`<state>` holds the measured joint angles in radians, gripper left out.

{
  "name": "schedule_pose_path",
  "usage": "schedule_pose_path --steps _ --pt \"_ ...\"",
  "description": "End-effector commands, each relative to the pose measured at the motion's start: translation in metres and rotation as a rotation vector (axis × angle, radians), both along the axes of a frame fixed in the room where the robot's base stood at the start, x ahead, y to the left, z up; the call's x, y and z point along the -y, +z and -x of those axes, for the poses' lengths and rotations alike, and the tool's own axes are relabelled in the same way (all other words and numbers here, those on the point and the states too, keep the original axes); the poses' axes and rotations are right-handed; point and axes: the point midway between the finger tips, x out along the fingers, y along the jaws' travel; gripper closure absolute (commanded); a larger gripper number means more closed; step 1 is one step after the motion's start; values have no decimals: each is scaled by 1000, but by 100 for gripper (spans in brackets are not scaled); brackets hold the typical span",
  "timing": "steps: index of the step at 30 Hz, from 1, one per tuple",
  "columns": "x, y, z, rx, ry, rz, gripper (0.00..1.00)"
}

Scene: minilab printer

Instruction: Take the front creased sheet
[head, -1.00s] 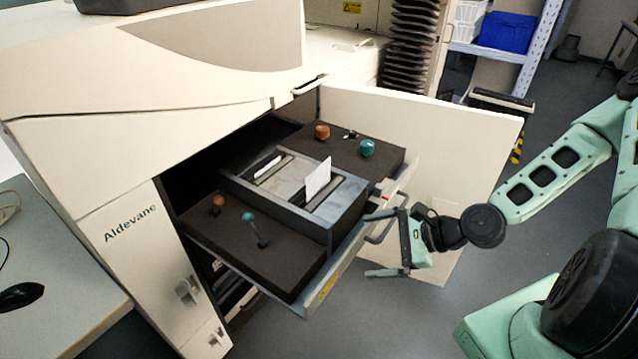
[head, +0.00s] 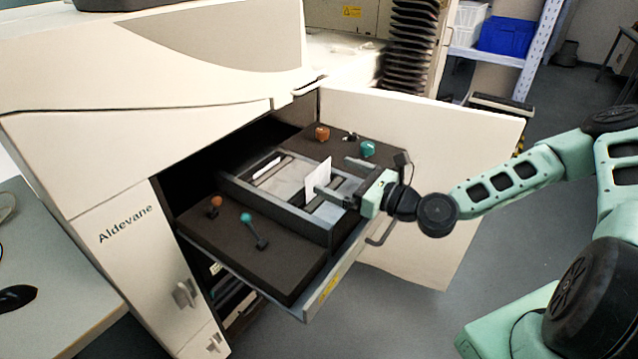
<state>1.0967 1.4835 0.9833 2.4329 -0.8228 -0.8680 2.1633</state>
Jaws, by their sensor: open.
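The front white sheet (head: 317,179) stands upright in the grey metal frame of the pulled-out drawer; I cannot make out its crease. A second white sheet (head: 266,167) lies low at a slant farther back in the same frame. My gripper (head: 334,175) is open and reaches over the frame from the right. Its nearer finger ends at or very close to the front sheet's lower right edge. Its farther finger is to the right of the sheet. I cannot tell whether the near finger touches the sheet.
The drawer (head: 345,275) has a handle (head: 381,231) at its front. Two knobs, orange (head: 322,132) and teal (head: 367,149), stand behind the frame. Another orange knob (head: 216,202) and a teal-topped lever (head: 254,230) stand in front. An open cabinet door (head: 440,150) stands behind my gripper.

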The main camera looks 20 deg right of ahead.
Motion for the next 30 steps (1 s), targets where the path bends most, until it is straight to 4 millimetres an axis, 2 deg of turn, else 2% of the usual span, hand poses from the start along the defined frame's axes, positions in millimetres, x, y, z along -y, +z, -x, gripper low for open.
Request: schedule_pose_path --steps 3,11,19,28,29,30 --pt "-11 1 -14 0 1 0 0" --pt "-22 2 -30 1 2 2 0" --pt "-42 3 -60 1 1 1 0" --pt "-45 1 -65 0 1 0 0" --pt "-45 1 -65 0 1 0 6" --pt "-45 1 -65 0 1 0 17"
